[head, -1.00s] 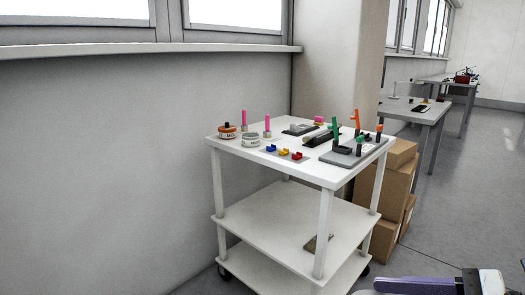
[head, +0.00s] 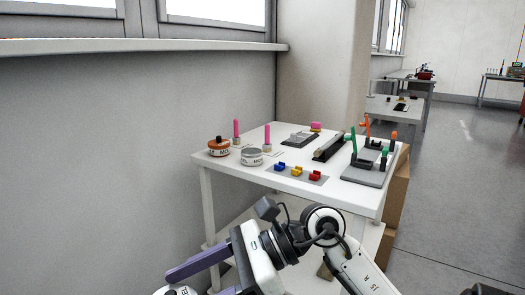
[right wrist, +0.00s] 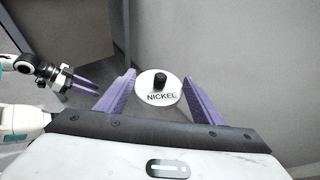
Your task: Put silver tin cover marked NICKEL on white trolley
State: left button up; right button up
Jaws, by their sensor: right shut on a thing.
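The silver cover marked NICKEL (right wrist: 158,92), a round disc with a black knob, sits between the purple fingers of my right gripper (right wrist: 160,100) in the right wrist view. My right gripper is shut on it. In the head view my right gripper (head: 182,277) is low at the left, in front of the trolley, with the cover's edge (head: 178,291) just showing. The white trolley (head: 262,189) stands beyond it. My left gripper (right wrist: 88,84) shows only in the right wrist view, at the left; its finger gap is unclear.
On the trolley top are an orange-topped tin (head: 219,147), a silver tin (head: 251,157), pink pegs (head: 267,134), small coloured blocks (head: 297,171) and a grey peg board (head: 368,168). A wall stands on the left.

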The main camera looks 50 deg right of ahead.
aim_at(261, 139)
jog(key=z, duration=0.4)
jog(key=i, duration=0.85)
jog(key=z, duration=0.8)
